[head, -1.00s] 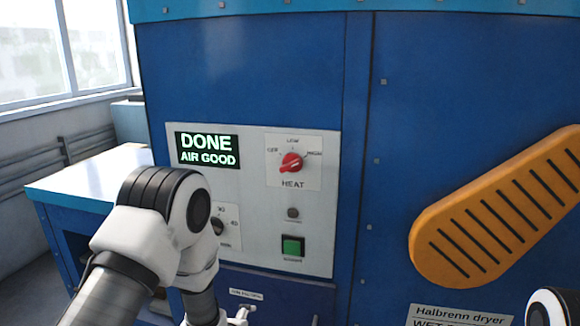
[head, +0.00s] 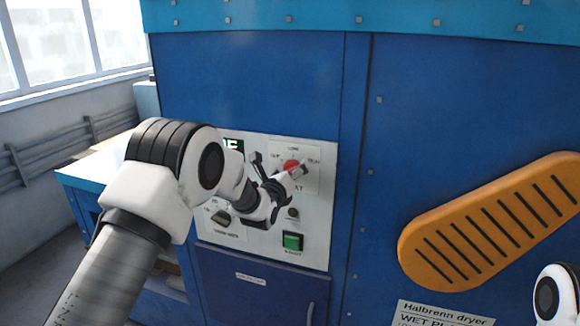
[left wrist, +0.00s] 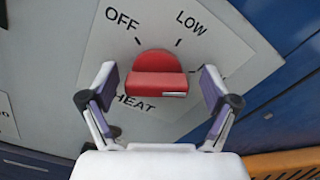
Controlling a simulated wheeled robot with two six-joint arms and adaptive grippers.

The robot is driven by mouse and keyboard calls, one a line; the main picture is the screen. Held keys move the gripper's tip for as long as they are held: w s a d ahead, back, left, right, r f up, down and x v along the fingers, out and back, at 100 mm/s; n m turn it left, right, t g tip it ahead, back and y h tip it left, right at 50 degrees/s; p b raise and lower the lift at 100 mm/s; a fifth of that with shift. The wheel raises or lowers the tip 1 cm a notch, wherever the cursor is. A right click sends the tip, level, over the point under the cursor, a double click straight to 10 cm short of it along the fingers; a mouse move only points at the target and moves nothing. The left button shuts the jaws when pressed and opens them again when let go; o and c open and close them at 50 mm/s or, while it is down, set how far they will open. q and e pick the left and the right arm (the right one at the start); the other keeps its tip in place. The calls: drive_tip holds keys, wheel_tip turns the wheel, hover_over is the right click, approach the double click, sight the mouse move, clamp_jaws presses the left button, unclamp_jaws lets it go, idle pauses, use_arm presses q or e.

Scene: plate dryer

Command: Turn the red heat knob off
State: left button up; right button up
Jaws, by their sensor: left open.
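The red heat knob (head: 291,166) sits on a white label plate on the dryer's control panel, partly covered by my left gripper in the head view. In the left wrist view the knob (left wrist: 160,70) has a raised bar lying crosswise, with a pale mark at its right end. OFF shows at its upper left, LOW at its upper right. A third label is hidden behind the right finger. My left gripper (head: 279,168) is open and empty before the knob, one finger to each side (left wrist: 160,80); contact cannot be told. My right gripper is out of view.
The panel (head: 318,220) also holds a green button (head: 292,241), a small dark button (head: 293,213) and another knob (head: 221,218) below. The display (head: 233,146) is mostly hidden by my arm. An orange slotted guard (head: 490,220) juts out at right.

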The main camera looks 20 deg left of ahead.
use_arm(q)
drive_tip(key=shift+s+a+f, duration=0.1)
drive_tip(key=shift+a, duration=0.15)
drive_tip(key=shift+c, duration=0.3)
drive_tip(key=shift+d, duration=0.1)
drive_tip(key=c, duration=1.1)
